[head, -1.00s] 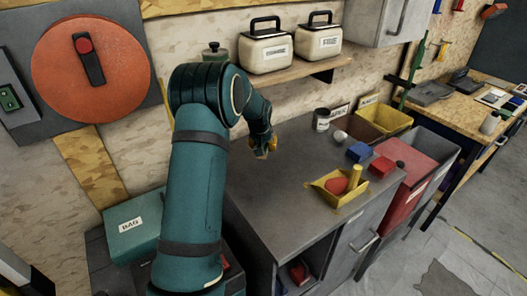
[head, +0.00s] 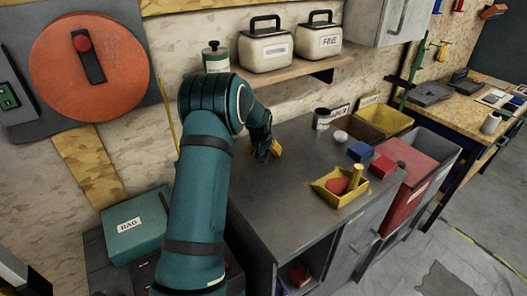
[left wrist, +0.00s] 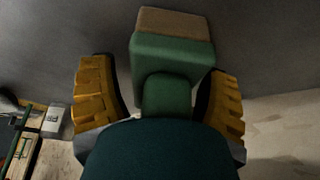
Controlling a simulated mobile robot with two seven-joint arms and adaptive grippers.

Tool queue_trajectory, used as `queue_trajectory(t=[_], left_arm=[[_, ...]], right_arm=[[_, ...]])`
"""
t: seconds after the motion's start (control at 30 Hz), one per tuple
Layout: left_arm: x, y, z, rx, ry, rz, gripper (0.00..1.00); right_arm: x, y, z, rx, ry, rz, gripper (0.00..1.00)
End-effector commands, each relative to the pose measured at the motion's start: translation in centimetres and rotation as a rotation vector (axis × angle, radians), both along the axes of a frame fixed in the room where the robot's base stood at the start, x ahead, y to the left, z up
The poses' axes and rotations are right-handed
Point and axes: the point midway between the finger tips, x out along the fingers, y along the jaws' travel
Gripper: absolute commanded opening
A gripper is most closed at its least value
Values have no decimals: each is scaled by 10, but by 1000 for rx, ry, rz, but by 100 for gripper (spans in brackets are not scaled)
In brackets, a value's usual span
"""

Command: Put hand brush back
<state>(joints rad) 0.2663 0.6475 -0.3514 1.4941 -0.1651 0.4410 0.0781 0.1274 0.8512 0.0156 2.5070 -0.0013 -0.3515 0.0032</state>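The hand brush (left wrist: 175,58), a green block with a brown end and a narrower green neck, shows in the left wrist view. My left gripper (left wrist: 160,95) has its yellow fingers spread on either side of the neck, with narrow gaps visible on both sides. The rest of the brush is hidden behind my dark teal hand. In the head view my left gripper (head: 264,150) is low over the left back part of the grey cabinet top (head: 290,180), near the wall; I cannot make out the brush there. My right gripper is not in view.
A shelf with canisters (head: 265,50) is above. The cabinet's front left is clear.

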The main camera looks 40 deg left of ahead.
Motion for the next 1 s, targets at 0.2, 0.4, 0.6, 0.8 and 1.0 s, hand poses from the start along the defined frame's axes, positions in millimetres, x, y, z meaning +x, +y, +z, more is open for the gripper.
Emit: queue_trajectory(t=[0.2, 0.4, 0.6, 0.8, 1.0], left_arm=[[0, 0, 0, 0, 0, 0, 75], [-2, -1, 10, 0, -1, 0, 75], [-14, -8, 45, 1, -4, -1, 75], [-28, -16, 83, 1, -4, -2, 75], [-38, -21, 107, 0, -2, 1, 75]], right_arm=[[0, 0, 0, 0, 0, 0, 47], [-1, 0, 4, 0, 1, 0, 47], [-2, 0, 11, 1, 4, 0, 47], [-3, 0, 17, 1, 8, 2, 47], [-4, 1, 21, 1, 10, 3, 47]])
